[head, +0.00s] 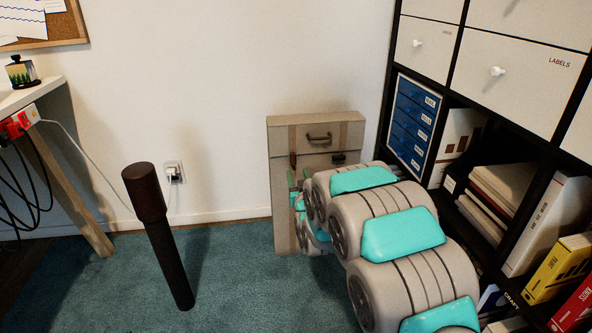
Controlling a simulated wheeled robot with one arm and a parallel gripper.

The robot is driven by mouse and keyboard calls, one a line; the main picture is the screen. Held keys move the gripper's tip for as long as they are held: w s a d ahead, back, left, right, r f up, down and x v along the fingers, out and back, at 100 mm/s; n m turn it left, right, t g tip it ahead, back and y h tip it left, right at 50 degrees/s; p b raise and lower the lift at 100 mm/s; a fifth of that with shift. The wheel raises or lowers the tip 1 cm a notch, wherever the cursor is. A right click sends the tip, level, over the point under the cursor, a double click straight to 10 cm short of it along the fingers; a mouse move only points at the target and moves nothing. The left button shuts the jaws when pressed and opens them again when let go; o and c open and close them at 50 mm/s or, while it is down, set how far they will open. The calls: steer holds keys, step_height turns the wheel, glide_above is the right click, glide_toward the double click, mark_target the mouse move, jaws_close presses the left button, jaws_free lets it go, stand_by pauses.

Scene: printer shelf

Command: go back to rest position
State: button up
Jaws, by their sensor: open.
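My gripper (299,184) is at the far end of my pale grey and teal arm, low in front of a beige case (327,133). Only small green and grey parts of it show past my arm links. It appears open, and I see nothing held in it. The case stands upright against the white wall, with a dark handle near its top. My arm hides the case's lower right part, and I cannot tell whether the gripper touches it.
A dark shelf unit (458,45) with white drawers, books and binders stands close on the right of my arm. A dark brown post (160,235) stands tilted on the teal carpet (232,275) at left. A desk (50,90) with hanging cables is far left. Carpet between post and arm is clear.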

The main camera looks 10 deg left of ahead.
steer(key=shift+s+d, duration=0.1)
steer(key=shift+s, duration=0.2)
steer(key=s+d+r+m+g+h+p, duration=0.1)
steer(key=s+d+r+g+h+p, duration=0.1)
steer(key=s+d+g, duration=0.4)
steer(key=s+d+r+m+g+h+p, duration=0.1)
steer(key=s+d+r+g+h+p, duration=0.15)
steer(key=s+d, duration=0.7)
steer(key=s+d+r+g+p, duration=0.1)
steer(key=s+d+r+g, duration=0.1)
steer(key=s, duration=1.1)
steer(key=s+d+r+m+g+p, duration=0.1)
steer(key=s+g, duration=0.4)
steer(key=s, duration=0.9)
steer(key=s+d+r+g+p, duration=0.2)
steer(key=s+d+r+g, duration=0.1)
steer(key=s, duration=1.1)
steer(key=shift+s+d+g, duration=0.25)
steer(key=shift+d+g, duration=0.1)
steer(key=shift+d, duration=0.5)
